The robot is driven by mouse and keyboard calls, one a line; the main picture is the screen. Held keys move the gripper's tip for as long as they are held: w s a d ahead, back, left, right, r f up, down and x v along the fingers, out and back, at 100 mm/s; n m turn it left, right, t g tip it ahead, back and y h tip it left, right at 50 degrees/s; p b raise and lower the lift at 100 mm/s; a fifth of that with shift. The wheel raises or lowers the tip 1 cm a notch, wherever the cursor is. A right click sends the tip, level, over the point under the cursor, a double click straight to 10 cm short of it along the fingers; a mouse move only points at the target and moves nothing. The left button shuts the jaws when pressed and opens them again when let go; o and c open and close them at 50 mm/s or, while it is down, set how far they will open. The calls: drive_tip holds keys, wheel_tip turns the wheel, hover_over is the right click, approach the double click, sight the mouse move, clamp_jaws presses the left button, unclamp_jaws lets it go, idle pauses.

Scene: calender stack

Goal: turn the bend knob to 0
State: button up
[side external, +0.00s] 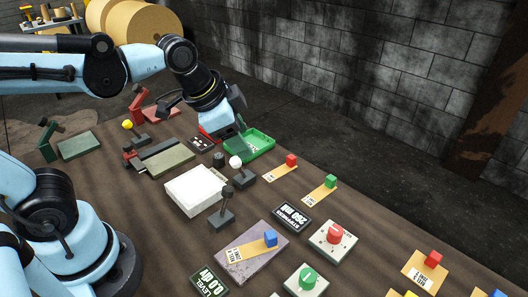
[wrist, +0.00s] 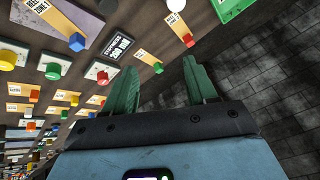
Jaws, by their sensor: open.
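A red knob (side external: 335,232) sits on a white square base, and a green knob (side external: 307,278) sits on a similar base nearer the front. In the wrist view the red knob (wrist: 102,77) and the green knob (wrist: 53,72) are at the left, with a yellow knob (wrist: 8,57) beyond. I cannot read which one is the bend knob, or their settings. My gripper (side external: 241,143) is over the far part of the table, by the green tray, well apart from the knobs. Its green fingers (wrist: 162,78) are spread, with nothing between them.
A display (side external: 292,217) reads 260 mN; another display (side external: 209,282) reads 0.0 div. A white-balled lever (side external: 236,162), a dark lever (side external: 223,211), a white block (side external: 197,190) and the green tray (side external: 262,142) stand nearby. Colored blocks on yellow strips lie along the right side.

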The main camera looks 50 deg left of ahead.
drive_tip(key=w+d+m+g, duration=0.3)
drive_tip(key=w+d+m, duration=0.2)
drive_tip(key=d+m, duration=0.75)
drive_tip(key=m+g, duration=0.3)
drive_tip(key=m, duration=0.9)
approach(336, 230)
drive_tip(key=shift+n+y, duration=0.25)
drive_tip(key=shift+y, duration=0.05)
drive_tip(key=f, duration=0.9)
drive_tip(key=shift+s+d, duration=0.15)
drive_tip(key=shift+d, duration=0.15)
drive_tip(key=c, duration=1.1)
drive_tip(key=shift+o, duration=0.2)
